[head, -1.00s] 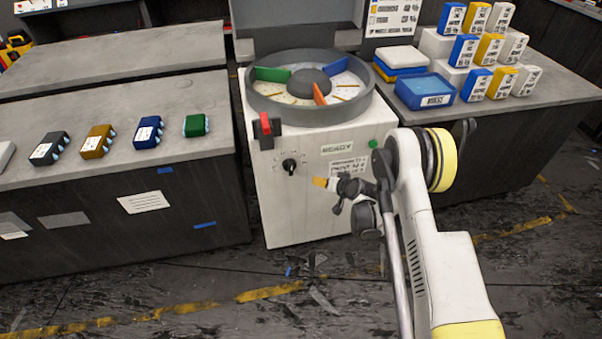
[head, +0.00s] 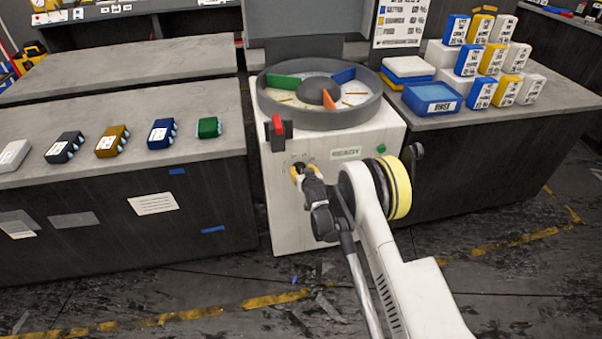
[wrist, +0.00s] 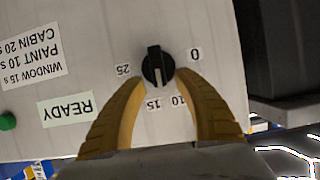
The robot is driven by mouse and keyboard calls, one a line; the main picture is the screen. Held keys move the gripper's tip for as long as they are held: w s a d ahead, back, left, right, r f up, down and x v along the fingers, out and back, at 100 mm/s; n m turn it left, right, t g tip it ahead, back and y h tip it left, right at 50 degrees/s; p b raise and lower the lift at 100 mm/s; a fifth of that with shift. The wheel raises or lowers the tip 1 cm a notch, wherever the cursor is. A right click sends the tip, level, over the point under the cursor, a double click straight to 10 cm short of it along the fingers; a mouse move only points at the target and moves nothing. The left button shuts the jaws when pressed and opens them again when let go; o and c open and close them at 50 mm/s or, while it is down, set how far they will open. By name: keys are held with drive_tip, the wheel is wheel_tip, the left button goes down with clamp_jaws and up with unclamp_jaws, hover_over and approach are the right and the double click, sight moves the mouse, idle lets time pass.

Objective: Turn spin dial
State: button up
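The spin dial (wrist: 157,66) is a round black knob with a pale line, on the white front panel of the spin machine (head: 284,220). In the wrist view the panel is upside down, with 0, 10, 15 and 25 labels around the dial. My gripper (wrist: 161,76) has two yellow fingers, spread apart, with one tip at either side of the dial. I cannot tell whether the tips touch it. In the head view my gripper (head: 300,172) is at the dial and mostly hides it.
A red-topped lever (head: 278,128) stands just above the dial at the machine's left edge. A READY label (head: 346,153) and green button (head: 381,149) are to its right. The round tub (head: 320,118) on top holds coloured dividers. Benches flank the machine.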

drive_tip(key=shift+w+a+f, duration=0.15)
drive_tip(key=shift+w+f, duration=0.05)
drive_tip(key=shift+w, duration=0.3)
clamp_jaws()
drive_tip(key=n+h, duration=0.2)
drive_tip(key=n, duration=0.1)
drive_tip(key=shift+s+a+t, duration=0.15)
drive_tip(key=shift+a+t, duration=0.15)
drive_tip(key=shift+a, duration=0.1)
